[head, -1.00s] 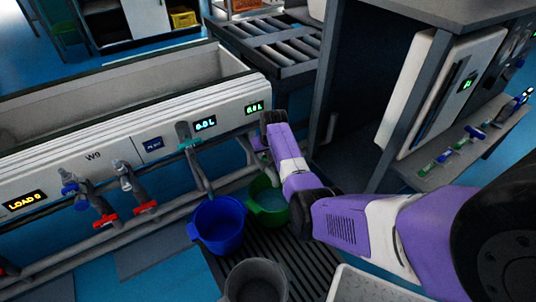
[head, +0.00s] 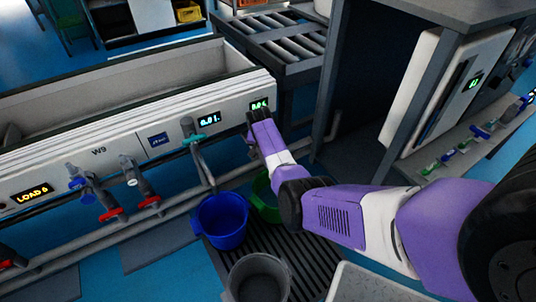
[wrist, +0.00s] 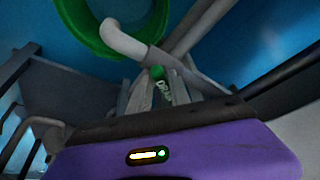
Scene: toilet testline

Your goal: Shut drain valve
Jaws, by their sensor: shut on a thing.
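The drain valve handle (wrist: 157,73) is green with white lettering that seems to read "DRAIN". It shows in the wrist view between the two grey fingers of my gripper (wrist: 163,88), which is shut on it. A pale curved pipe (wrist: 125,42) runs just beyond the fingertips. In the head view my purple wrist (head: 265,132) is at the right end of the white W9 trough panel, below the right green display (head: 259,105). There my arm hides the handle and the fingertips.
A green bucket (head: 262,208) stands partly behind my arm. A blue bucket (head: 223,221) and a grey bucket (head: 257,278) stand nearby on the floor grate. Another valve with a teal handle (head: 194,139) and red-handled taps (head: 110,214) are to the left. A dark cabinet frame stands right.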

